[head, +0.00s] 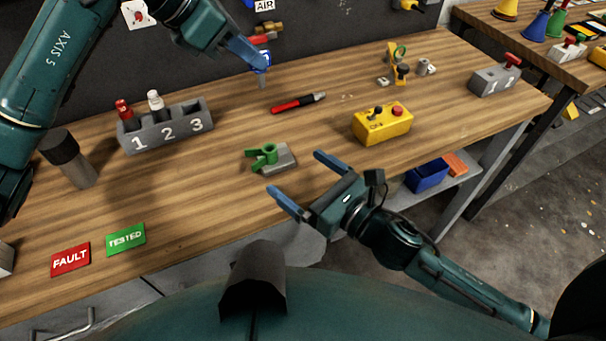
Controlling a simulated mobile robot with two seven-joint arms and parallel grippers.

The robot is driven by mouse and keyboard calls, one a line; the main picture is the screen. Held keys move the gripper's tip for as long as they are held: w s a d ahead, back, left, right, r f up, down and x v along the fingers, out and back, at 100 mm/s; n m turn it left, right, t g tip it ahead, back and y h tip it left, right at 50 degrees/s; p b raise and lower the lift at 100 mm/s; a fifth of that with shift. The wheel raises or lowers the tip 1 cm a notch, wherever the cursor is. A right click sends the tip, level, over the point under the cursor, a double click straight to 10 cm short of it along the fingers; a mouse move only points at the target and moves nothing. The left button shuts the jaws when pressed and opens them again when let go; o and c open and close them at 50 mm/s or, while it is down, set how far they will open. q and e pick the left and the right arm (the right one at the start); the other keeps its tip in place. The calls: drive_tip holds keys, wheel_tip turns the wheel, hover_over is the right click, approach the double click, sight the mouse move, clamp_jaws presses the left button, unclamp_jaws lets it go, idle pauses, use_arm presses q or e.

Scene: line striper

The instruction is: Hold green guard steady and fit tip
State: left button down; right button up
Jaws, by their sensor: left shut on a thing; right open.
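The green guard (265,155) sits on a small grey base near the middle of the wooden workbench. My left gripper (262,62) is shut on a small piece with a blue upper part and a grey lower end, probably the tip (262,80). It holds this piece upright near the back of the bench, beyond the guard; the fingers hide part of it. I cannot tell its exact height above the bench. My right gripper (295,172) is open and empty. Its fingers point toward the guard from the front right, apart from it.
A grey numbered rack (166,128) holds a red-topped and a white-topped piece at left. A dark cylinder (70,158) stands beside it. A yellow button box (382,123) stands right. FAULT (70,259) and TESTED (126,239) cards lie front left.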

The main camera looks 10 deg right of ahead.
drive_tip(key=shift+w+a+f+n, duration=0.15)
drive_tip(key=shift+w+a+n, duration=0.25)
drive_tip(key=shift+n, duration=0.1)
drive_tip(key=x, duration=1.1)
drive_tip(key=c, duration=1.3)
use_arm(q)
hover_over(263, 150)
drive_tip(key=shift+f, duration=6.3)
